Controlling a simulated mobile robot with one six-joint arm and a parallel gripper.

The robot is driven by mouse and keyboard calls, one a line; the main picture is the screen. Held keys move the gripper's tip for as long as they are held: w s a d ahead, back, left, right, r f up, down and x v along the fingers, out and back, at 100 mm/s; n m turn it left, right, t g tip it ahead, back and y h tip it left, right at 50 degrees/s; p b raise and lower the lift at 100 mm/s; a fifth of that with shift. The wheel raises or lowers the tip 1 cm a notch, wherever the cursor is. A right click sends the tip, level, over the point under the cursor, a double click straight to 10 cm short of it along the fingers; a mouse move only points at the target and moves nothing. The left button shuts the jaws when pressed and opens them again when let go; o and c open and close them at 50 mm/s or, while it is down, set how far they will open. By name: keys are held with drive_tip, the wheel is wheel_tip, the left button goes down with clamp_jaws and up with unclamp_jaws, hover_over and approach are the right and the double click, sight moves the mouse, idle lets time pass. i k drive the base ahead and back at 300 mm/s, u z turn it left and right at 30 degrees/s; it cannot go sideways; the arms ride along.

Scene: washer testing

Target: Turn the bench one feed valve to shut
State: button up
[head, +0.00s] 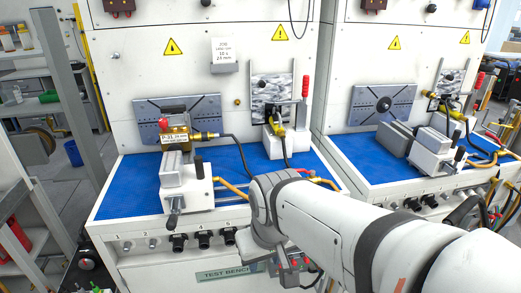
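The left test bench (110,203) has a blue work surface and a "TEST BENCH" plate (222,274) whose right end is covered by my arm, so its number is hidden. I cannot tell from the picture whether this is the feed valve. My arm reaches in from the lower right, and its wrist hangs before the bench's front edge. My gripper's fingers are not visible.
A clamp fixture (186,180) and a brass part with a P-21 tag (177,137) sit on the left bench. Black knobs (204,239) line its front panel. Hoses cross the blue top. A similar bench (365,160) stands at right, and a grey rack (62,100) at left.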

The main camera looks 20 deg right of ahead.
sight(312, 171)
drive_tip(key=z, duration=0.5)
drive_tip(key=i, duration=0.4)
drive_tip(key=z, duration=1)
drive_tip(key=k, duration=0.75)
drive_tip(key=u, duration=0.5)
drive_tip(key=i, duration=1)
drive_tip(key=u, duration=0.05)
